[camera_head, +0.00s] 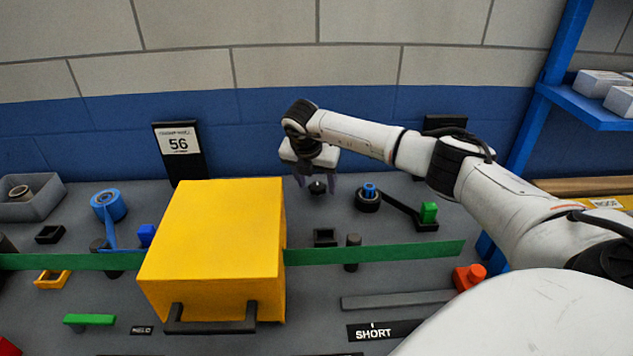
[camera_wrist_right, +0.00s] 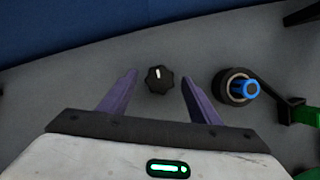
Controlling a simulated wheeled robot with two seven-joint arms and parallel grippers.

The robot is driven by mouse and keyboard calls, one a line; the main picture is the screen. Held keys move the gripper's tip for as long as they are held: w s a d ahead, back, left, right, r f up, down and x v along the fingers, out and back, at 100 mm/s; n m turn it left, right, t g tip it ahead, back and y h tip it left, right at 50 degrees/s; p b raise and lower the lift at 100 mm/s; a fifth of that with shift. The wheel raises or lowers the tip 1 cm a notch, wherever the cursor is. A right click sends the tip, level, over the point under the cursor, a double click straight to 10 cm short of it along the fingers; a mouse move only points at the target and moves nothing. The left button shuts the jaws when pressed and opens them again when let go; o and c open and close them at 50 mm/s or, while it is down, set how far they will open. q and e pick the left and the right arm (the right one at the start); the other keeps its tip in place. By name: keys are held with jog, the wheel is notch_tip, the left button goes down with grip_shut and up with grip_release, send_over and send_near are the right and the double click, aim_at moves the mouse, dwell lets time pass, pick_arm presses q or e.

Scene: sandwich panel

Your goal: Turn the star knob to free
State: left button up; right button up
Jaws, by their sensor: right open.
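The star knob (camera_head: 318,187) is small and black and stands on the grey panel right of the yellow box. In the right wrist view the star knob (camera_wrist_right: 159,79) shows a lobed edge and a white mark near its top, pointing roughly up and slightly left. My right gripper (camera_head: 318,186) reaches down over it. In the wrist view my right gripper (camera_wrist_right: 160,80) is open, with its two purple fingers on either side of the knob and a gap to each. I cannot tell how far above the knob the fingertips are. My left gripper is not in view.
A black round base with a blue knob (camera_wrist_right: 241,88) stands right of the star knob. A black lever with a green end (camera_head: 428,212) lies further right. The large yellow box (camera_head: 215,240) stands left, with a green strip (camera_head: 375,252) running across. A 56 sign (camera_head: 180,145) stands behind.

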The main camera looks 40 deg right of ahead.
jog(key=c, duration=1.1)
jog(key=shift+o, duration=0.2)
jog(key=shift+n, duration=0.3)
jog(key=shift+d+n+t, duration=0.1)
jog(key=shift+n+t, duration=0.2)
jog(key=shift+n, duration=0.2)
jog(key=n+y+b, duration=0.1)
jog(key=n, duration=0.1)
jog(key=n+t+b, duration=0.1)
jog(key=n, duration=0.2)
jog(key=shift+s+d+y, duration=0.15)
jog(key=shift+y, duration=0.25)
jog(key=n+y, duration=0.1)
jog(key=n, duration=0.1)
jog(key=n+t+y+b, duration=0.1)
jog(key=n, duration=0.2)
jog(key=shift+d+r+n, duration=0.1)
jog(key=shift+d+n, duration=0.1)
jog(key=shift+n, duration=0.1)
jog(key=n+y, duration=0.1)
jog(key=n, duration=0.2)
jog(key=n+y+b, duration=0.1)
jog(key=n, duration=0.1)
jog(key=shift+d+n+g, duration=0.2)
jog(key=shift+n+g, duration=0.1)
jog(key=shift+n, duration=0.1)
